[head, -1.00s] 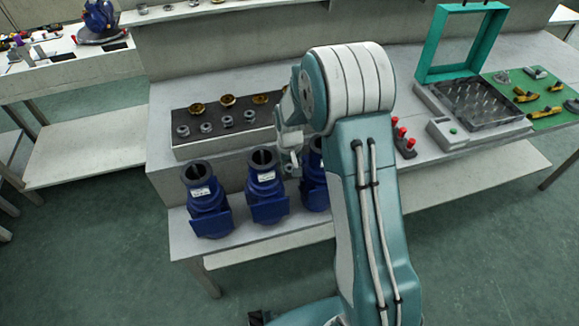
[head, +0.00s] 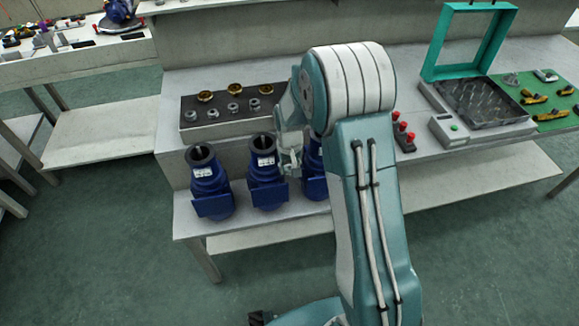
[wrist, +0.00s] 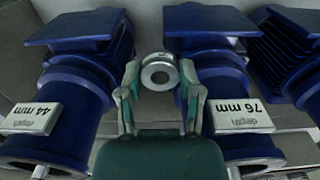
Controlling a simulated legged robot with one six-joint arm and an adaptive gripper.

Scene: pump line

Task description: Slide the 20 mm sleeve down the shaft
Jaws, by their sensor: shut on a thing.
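My gripper (wrist: 160,85) is shut on a grey metal sleeve (wrist: 158,84), a short ring with a dark hole, pinched between its fingertips. In the wrist view the sleeve is framed between two blue pump housings, one labelled 44 mm (wrist: 85,75) and one labelled 76 mm (wrist: 215,75); the labels appear upside down. In the head view my gripper (head: 290,160) is beside the middle blue pump (head: 267,185), toward the right pump (head: 314,182), which my arm partly hides. The sleeve cannot be made out there. No shaft under the sleeve is clearly visible.
The left blue pump (head: 210,190) stands on the same low shelf (head: 190,226). Behind it, a dark rack (head: 222,98) holds brass rings and several grey sleeves. Red-topped controls (head: 403,133) and a teal-framed fixture (head: 430,60) are to the right.

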